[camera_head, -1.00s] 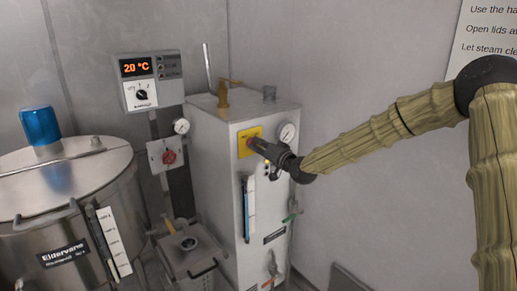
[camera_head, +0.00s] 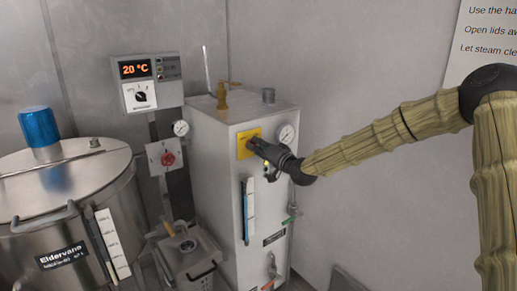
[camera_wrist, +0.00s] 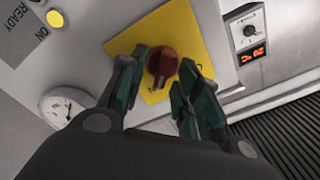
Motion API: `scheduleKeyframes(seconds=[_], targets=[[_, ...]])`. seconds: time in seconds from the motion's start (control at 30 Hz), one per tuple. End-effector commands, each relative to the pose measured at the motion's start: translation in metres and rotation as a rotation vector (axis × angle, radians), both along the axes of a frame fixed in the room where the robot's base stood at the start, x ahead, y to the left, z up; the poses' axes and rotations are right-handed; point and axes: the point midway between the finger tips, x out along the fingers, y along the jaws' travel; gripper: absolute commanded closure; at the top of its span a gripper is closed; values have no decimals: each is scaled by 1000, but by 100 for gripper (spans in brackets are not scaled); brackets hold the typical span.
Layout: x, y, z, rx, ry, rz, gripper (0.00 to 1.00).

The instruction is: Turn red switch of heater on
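The red switch (camera_wrist: 162,65) is a round knob with a raised grip, on a yellow plate (camera_wrist: 182,25) on the upright white heater (camera_head: 213,150). In the head view my gripper (camera_head: 262,147) reaches the plate from the right and hides the switch. In the wrist view my gripper (camera_wrist: 164,78) has one green-dark finger on each side of the red switch. The fingertips look close against its sides, and it appears held. The grip lies roughly along the fingers, at an angle to the plate's edges.
A gauge (camera_wrist: 62,108) is beside the plate, with a yellow lamp (camera_wrist: 55,18) near READY and ON lettering. A control box (camera_head: 147,80) reads 20 °C. A separate red knob (camera_head: 168,159) sits below it. A steel tank (camera_head: 70,185) stands left.

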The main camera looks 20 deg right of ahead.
Motion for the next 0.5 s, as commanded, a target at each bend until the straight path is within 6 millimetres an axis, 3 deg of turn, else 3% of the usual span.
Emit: scheduleKeyframes(seconds=[0.3,0.5], targets=[[-3,-1,0,-1,-1,1,67],[-26,-9,0,1,1,1,67]])
